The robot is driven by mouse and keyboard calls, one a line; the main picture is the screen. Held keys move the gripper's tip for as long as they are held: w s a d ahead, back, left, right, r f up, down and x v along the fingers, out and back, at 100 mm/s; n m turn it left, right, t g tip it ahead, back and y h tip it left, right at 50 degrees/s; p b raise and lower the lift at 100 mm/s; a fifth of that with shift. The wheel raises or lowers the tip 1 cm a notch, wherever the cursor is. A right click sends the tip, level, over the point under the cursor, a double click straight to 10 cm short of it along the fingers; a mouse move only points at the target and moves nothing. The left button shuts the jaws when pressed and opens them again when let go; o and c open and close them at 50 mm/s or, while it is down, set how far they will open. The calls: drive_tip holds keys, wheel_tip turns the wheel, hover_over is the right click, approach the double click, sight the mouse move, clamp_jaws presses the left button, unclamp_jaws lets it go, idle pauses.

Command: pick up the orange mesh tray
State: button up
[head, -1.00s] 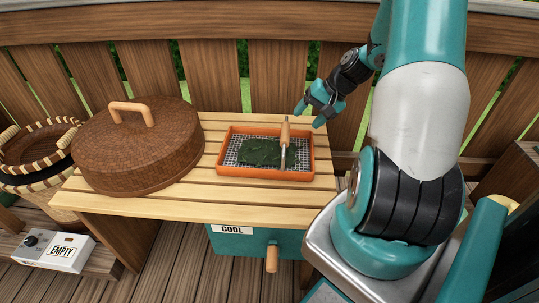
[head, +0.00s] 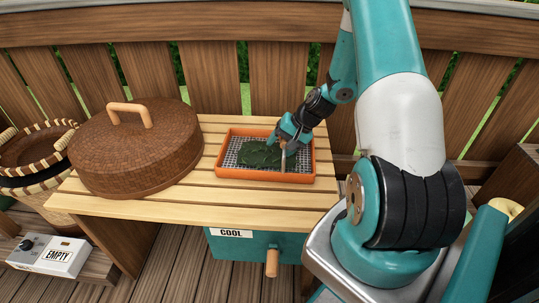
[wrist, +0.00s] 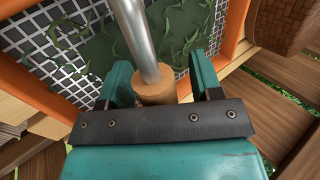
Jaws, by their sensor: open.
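The orange mesh tray (head: 262,175) sits on the slatted wooden table, with a pale wire mesh floor and dark green leaves (head: 258,155) lying in it. A metal rod (head: 284,160) rises from its right part and ends in a wooden handle, mostly hidden by my gripper in the head view. My gripper (head: 290,138) is open and low over the tray's right side. In the wrist view, the wooden handle (wrist: 157,92) lies between its two teal fingers (wrist: 160,80), with gaps on both sides. The tray's orange wall (wrist: 235,28) shows beyond.
A large brown woven lid (head: 135,150) with a tan handle covers the table's left part. A teal drawer marked COOL (head: 240,250) is below the tabletop. Baskets (head: 38,150) and a box marked EMPTY (head: 50,256) stand at the left. A wooden fence (head: 280,80) runs behind.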

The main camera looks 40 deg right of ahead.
clamp_jaws()
drive_tip(key=shift+r, duration=0.15)
wheel_tip(320, 180, up, 20)
drive_tip(key=p, duration=0.3)
drive_tip(key=shift+p, duration=0.3)
